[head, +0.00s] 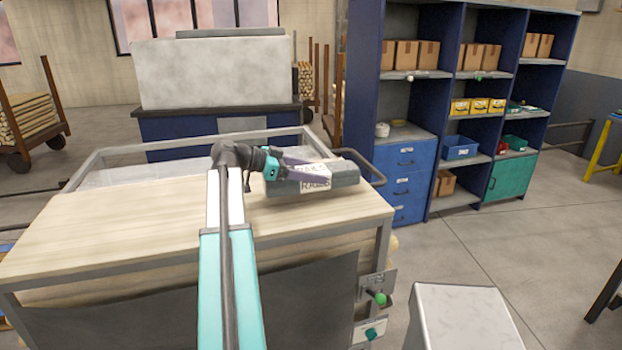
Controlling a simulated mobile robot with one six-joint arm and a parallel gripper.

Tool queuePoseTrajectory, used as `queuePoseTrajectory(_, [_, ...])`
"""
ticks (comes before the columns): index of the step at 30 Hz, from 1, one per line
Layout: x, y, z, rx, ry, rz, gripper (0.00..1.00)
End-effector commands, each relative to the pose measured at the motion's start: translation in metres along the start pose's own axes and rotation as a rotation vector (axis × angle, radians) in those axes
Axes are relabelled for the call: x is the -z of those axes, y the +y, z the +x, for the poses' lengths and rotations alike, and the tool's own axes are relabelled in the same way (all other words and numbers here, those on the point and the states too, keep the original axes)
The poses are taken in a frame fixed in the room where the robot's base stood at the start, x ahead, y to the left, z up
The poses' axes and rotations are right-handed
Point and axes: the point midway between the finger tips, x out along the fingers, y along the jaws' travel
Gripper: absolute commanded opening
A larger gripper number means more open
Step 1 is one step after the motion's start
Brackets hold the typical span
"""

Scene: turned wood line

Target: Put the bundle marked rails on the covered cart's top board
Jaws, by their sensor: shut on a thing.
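A grey wrapped bundle (345,173) with a white label lies at the right end of a pale wooden top board (130,225). The label's lettering reads "RAILS". The board tops a grey-framed cart (385,235) with a dark cover (300,295) on its near side. My gripper (325,173) is shut on the bundle, its fingers along the bundle's upper left part. The bundle appears to rest on or just above the board; I cannot tell which. My arm reaches over the board from the front and hides part of it.
Blue shelving (440,120) with cardboard boxes, yellow bins and drawers stands behind at right. A blue and pale machine (210,80) is behind the cart. A light grey block (460,318) stands at front right. A wood-loaded cart (28,120) is far left.

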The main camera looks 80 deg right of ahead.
Motion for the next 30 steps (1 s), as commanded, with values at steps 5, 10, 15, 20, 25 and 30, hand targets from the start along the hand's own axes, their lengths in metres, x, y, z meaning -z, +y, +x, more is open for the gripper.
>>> queuePoseTrajectory(5, [-0.012,0.001,0.004,0.001,0.003,-0.001,0.2])
queuePoseTrajectory(10, [-0.022,0.001,0.008,0.0,0.003,-0.001,0.2])
queuePoseTrajectory(15, [-0.026,0.001,0.009,0.001,0.003,0.0,0.2])
queuePoseTrajectory(20, [-0.026,0.001,0.009,0.001,0.003,0.0,0.2])
queuePoseTrajectory(25, [-0.028,0.001,0.009,0.002,0.003,0.0,0.2])
queuePoseTrajectory(30, [-0.029,0.001,0.009,0.002,0.0,-0.001,0.8])
